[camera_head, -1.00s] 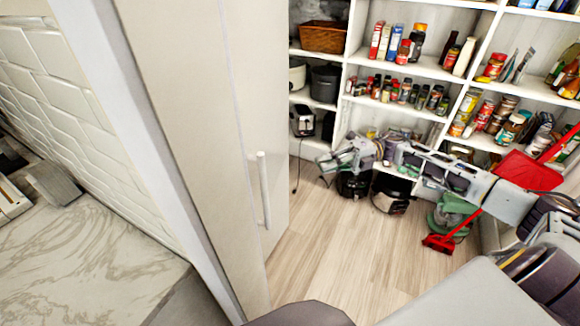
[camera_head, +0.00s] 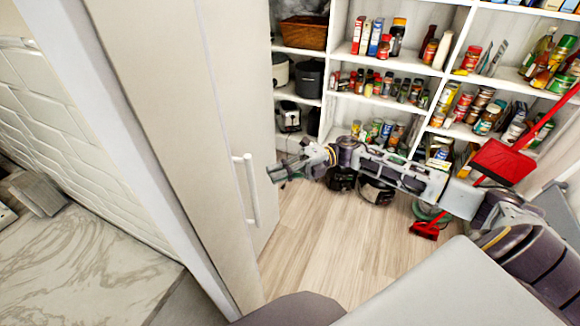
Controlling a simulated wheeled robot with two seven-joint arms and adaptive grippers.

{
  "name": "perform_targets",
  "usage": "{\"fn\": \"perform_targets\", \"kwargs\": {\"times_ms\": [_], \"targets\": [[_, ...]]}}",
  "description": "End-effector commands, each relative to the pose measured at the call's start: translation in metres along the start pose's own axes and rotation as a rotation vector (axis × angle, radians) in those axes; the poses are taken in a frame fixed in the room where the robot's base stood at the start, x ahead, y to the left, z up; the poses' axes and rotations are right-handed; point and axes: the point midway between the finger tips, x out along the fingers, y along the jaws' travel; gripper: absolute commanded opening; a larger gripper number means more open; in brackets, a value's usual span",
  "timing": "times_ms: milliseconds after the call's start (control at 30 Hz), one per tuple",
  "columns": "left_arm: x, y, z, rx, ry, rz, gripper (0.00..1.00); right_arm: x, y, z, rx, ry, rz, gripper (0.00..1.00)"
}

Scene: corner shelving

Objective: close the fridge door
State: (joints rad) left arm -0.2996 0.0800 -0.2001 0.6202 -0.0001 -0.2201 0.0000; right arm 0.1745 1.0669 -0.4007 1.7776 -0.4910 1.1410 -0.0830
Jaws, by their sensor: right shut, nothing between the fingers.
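The fridge door (camera_head: 225,110) is a tall, off-white panel left of the middle in the head view. Its pale vertical bar handle (camera_head: 249,190) faces right. How far the door stands open is hard to tell. My right arm reaches in from the right, and my right gripper (camera_head: 275,173) is shut and empty. Its tips point left, just right of the handle and the door's right edge in the picture. I cannot tell whether they touch the door. My left gripper is not in view.
White corner shelves (camera_head: 341,45) with jars, boxes and a basket (camera_head: 304,32) stand behind my arm. A red broom and dustpan (camera_head: 503,162) lean at the right. A marble counter (camera_head: 85,255) is at lower left. Wooden floor (camera_head: 325,245) is clear beside the door.

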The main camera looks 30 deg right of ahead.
Motion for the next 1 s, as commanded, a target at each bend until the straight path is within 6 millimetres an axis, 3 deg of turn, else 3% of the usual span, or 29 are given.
{"fn": "perform_targets", "kwargs": {"times_ms": [500, 1000], "targets": [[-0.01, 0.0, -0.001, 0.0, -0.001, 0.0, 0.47, 0.021, 0.0, 0.025, -0.001, -0.003, -0.001, 0.0], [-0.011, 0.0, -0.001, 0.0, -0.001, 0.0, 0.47, 0.024, -0.001, 0.027, -0.001, -0.002, -0.002, 0.0]]}}
